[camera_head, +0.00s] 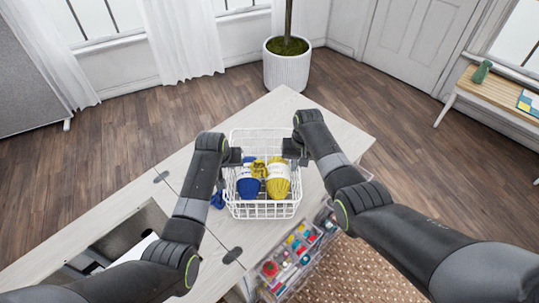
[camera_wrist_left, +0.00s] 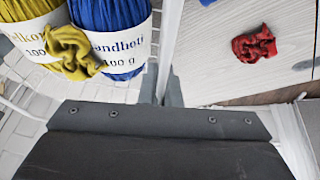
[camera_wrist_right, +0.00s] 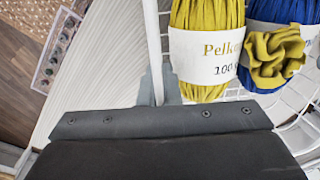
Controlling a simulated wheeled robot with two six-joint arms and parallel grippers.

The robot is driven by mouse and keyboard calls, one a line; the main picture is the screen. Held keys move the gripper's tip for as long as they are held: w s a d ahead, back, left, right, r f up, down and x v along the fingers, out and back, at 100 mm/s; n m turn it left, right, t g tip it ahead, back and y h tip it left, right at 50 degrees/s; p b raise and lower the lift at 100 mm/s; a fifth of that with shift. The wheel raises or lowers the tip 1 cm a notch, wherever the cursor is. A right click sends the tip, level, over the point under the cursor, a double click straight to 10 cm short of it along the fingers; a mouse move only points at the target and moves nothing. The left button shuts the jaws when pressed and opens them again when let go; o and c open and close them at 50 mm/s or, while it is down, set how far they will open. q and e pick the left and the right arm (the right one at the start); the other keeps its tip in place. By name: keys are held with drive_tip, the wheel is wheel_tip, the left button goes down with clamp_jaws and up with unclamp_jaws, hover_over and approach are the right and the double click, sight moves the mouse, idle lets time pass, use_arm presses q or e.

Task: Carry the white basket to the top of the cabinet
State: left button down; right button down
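The white basket (camera_head: 262,210) is over the pale wooden cabinet top (camera_head: 320,125), upright; whether its base touches the top is hidden. Inside it lie a blue yarn ball (camera_head: 248,187), a yellow yarn ball (camera_head: 278,182) and a yellow fabric scrunchie (camera_head: 259,168). My left gripper (camera_head: 235,157) is at the basket's left rim, and its fingers (camera_wrist_left: 168,90) close on the white rim bar. My right gripper (camera_head: 292,150) is at the right rim, and its fingers (camera_wrist_right: 158,88) also close on the white bar.
A blue item (camera_head: 217,199) lies beside the basket on the left. A red scrunchie (camera_wrist_left: 254,43) lies on the wood in the left wrist view. An open drawer of coloured sewing items (camera_head: 290,252) juts out at the front. The cabinet top's far right is clear.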

use_arm(q)
drive_tip(key=shift+f+b, duration=0.35)
drive_tip(key=shift+f, duration=0.15)
use_arm(e)
drive_tip(key=shift+f, duration=0.5)
use_arm(q)
drive_tip(key=c, duration=1.6)
unclamp_jaws()
drive_tip(key=shift+c, duration=0.2)
use_arm(e)
drive_tip(key=c, duration=1.6)
unclamp_jaws()
drive_tip(key=shift+c, duration=0.2)
use_arm(q)
drive_tip(key=shift+r, duration=0.1)
use_arm(e)
drive_tip(key=shift+r, duration=0.1)
use_arm(q)
drive_tip(key=v, duration=0.8)
use_arm(e)
wheel_tip(320, 180, up, 12)
drive_tip(key=d, duration=0.1)
drive_tip(key=shift+d, duration=0.1)
use_arm(q)
drive_tip(key=shift+s, duration=0.1)
use_arm(e)
drive_tip(key=shift+s, duration=0.1)
